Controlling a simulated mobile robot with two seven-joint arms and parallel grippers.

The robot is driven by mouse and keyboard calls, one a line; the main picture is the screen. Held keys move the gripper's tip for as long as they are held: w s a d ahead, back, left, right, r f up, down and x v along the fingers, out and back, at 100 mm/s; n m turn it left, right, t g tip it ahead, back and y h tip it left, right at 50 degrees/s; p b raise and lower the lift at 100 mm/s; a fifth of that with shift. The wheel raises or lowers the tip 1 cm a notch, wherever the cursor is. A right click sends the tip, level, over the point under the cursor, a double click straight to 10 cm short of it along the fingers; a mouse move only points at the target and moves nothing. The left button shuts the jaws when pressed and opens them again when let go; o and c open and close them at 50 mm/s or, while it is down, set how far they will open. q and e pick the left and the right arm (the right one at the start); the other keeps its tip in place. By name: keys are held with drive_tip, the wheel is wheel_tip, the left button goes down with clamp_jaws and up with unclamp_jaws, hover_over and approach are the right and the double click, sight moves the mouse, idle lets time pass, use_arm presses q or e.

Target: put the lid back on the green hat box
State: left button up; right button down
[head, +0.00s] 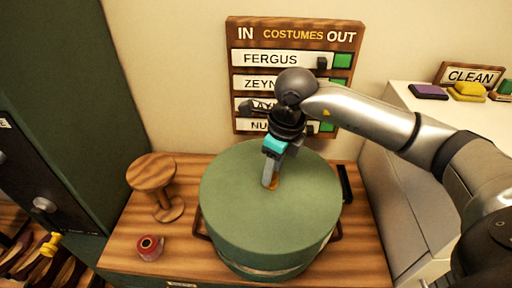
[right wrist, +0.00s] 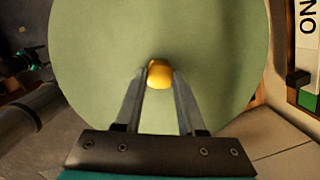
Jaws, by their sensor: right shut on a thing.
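The round green lid (head: 265,180) covers the top of the green hat box (head: 262,270) on the wooden table. A pale strip shows under the lid's rim at the front; I cannot tell whether the lid is fully seated. My right gripper (head: 269,182) is over the lid's middle, shut on its yellow knob. The right wrist view shows the knob (right wrist: 159,74) between the two fingertips, with the lid (right wrist: 215,55) behind. My left gripper (right wrist: 35,62) seems to show small and dark at the left of the right wrist view; its jaws are unclear.
A wooden stand (head: 153,180) and a red roll (head: 150,247) are left of the box. A dark object (head: 345,184) lies close to its right. The costume board (head: 292,80) hangs behind. A white cabinet (head: 400,200) stands at the right.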

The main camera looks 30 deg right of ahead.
sight(270, 188)
drive_tip(key=shift+w, duration=0.2)
drive_tip(key=shift+s+f, duration=0.1)
drive_tip(key=shift+f, duration=0.1)
drive_tip(key=shift+s+f+b, duration=0.15)
drive_tip(key=shift+f+b, duration=0.35)
drive_tip(key=shift+b, duration=0.05)
wheel_tip(270, 188, down, 4)
drive_tip(key=shift+r+b, duration=0.25)
drive_tip(key=shift+b, duration=0.95)
use_arm(q)
drive_tip(key=shift+s+f+b, duration=0.2)
drive_tip(key=shift+f, duration=0.6)
drive_tip(key=shift+s+f+b, duration=0.15)
drive_tip(key=shift+f+b, duration=0.1)
drive_tip(key=shift+f, duration=0.55)
drive_tip(key=shift+s+f+b, duration=0.2)
drive_tip(key=shift+f, duration=0.6)
use_arm(e)
drive_tip(key=shift+f, duration=0.65)
use_arm(q)
drive_tip(key=shift+s+f, duration=0.1)
drive_tip(key=shift+f, duration=0.2)
drive_tip(key=shift+f+b, duration=0.45)
drive_tip(key=shift+b, duration=0.25)
use_arm(e)
drive_tip(key=shift+f, duration=0.2)
